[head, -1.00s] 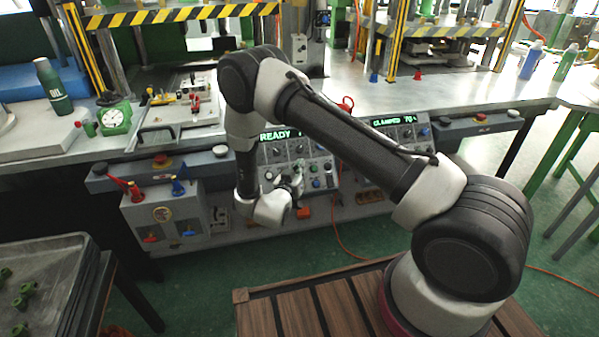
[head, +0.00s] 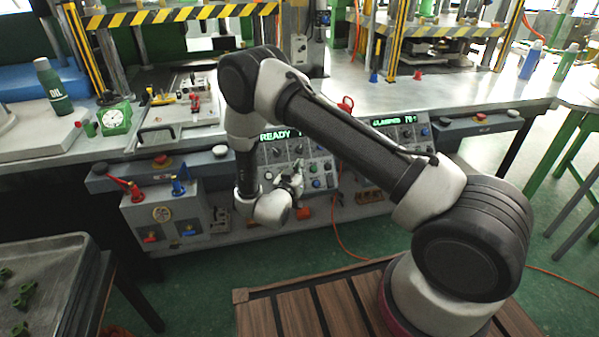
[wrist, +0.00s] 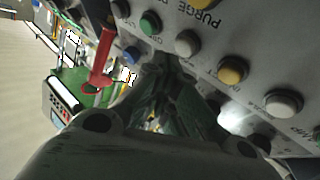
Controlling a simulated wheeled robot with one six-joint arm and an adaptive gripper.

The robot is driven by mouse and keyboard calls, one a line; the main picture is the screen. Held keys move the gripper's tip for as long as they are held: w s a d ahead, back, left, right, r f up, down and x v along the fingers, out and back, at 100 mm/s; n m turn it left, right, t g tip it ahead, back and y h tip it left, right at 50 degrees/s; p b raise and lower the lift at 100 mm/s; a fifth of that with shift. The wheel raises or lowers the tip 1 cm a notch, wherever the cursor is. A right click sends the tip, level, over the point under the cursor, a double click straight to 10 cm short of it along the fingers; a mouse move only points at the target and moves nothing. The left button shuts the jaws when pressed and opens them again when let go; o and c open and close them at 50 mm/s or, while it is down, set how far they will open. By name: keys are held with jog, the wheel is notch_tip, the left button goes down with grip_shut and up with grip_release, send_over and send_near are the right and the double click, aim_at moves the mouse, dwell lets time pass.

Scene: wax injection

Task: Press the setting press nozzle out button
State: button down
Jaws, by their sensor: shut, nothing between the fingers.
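The control panel with a green READY display (head: 275,136) stands at the front edge of the bench, with knobs and buttons below the display. My gripper (head: 292,184) is in front of its lower part, shut and empty. In the wrist view the panel (wrist: 225,45) is close and tilted, with a green button (wrist: 150,23), a grey button (wrist: 187,42), a yellow button (wrist: 232,70) and a white button (wrist: 284,103). My shut fingers (wrist: 165,75) point at the panel below the grey button; contact cannot be told. One label reads PURGE; I cannot tell which button is nozzle out.
A second panel with a CLAMPED display (head: 393,122) is to the right. A box with red and blue levers (head: 165,214) is to the left. A red lever (wrist: 102,60) lies close left of my fingers in the wrist view. A tray (head: 75,262) stands front left.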

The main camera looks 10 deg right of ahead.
jog(key=shift+w, duration=0.1)
dwell(0.4)
jog(key=shift+w+f, duration=0.25)
jog(key=shift+w+f, duration=0.25)
jog(key=shift+w, duration=0.05)
dwell(0.7)
jog(key=shift+s+r, duration=0.1)
dwell(0.3)
jog(key=shift+s+r, duration=0.45)
jog(key=shift+s, duration=0.1)
jog(key=shift+s+r, duration=1.6)
jog(key=shift+s, duration=0.3)
